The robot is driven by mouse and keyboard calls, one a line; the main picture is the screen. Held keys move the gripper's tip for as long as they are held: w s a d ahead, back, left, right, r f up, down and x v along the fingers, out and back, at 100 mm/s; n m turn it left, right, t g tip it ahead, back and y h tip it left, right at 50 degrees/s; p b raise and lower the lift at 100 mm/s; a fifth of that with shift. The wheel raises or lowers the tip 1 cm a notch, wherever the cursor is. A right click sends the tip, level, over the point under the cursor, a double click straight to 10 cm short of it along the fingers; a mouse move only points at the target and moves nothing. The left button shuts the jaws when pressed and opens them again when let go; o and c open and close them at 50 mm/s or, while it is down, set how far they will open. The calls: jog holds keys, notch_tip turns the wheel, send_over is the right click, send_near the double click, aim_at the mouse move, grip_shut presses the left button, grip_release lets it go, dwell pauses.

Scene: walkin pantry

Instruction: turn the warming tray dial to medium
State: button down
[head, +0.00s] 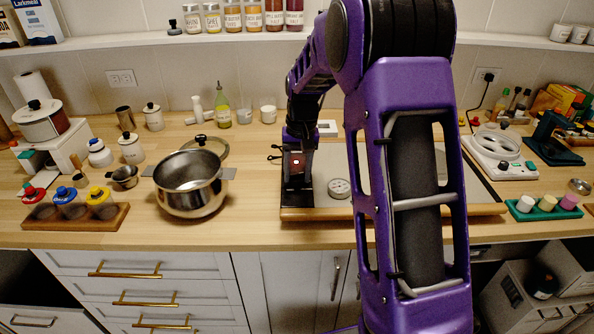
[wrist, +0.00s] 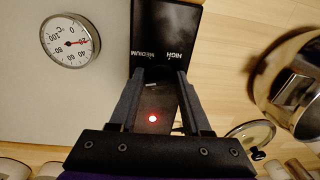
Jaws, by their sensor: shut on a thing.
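The warming tray (head: 326,165) lies flat on the counter, with a wooden front edge and a black control panel on its left end. In the wrist view the panel (wrist: 166,28) reads MEDIUM and HIGH, upside down. My gripper (wrist: 161,76) points down at the panel, just beside these words, and it also shows in the head view (head: 297,168). Its fingers are shut on the dial, which is dark and mostly hidden between them. A small pale mark shows between the fingers. I cannot tell the dial's exact setting. A red light glows on the panel.
A round thermometer (wrist: 70,40) lies on the tray's pale top close to the panel. A steel pot (head: 191,182) stands left of the tray, with a lid (head: 212,146) behind it. A wooden rack with jars (head: 75,213) is farther left.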

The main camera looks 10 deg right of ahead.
aim_at(300, 180)
jog(key=m+p, duration=0.1)
jog(key=m, duration=0.5)
jog(key=shift+d+r, duration=0.1)
jog(key=m, duration=0.6)
jog(key=shift+t+h, duration=0.3)
jog(key=shift+s+m, duration=0.1)
jog(key=shift+m, duration=0.2)
jog(key=shift+c, duration=1.9)
grip_release()
notch_tip(300, 180, up, 17)
jog(key=s, duration=0.1)
jog(key=shift+d+r, duration=0.1)
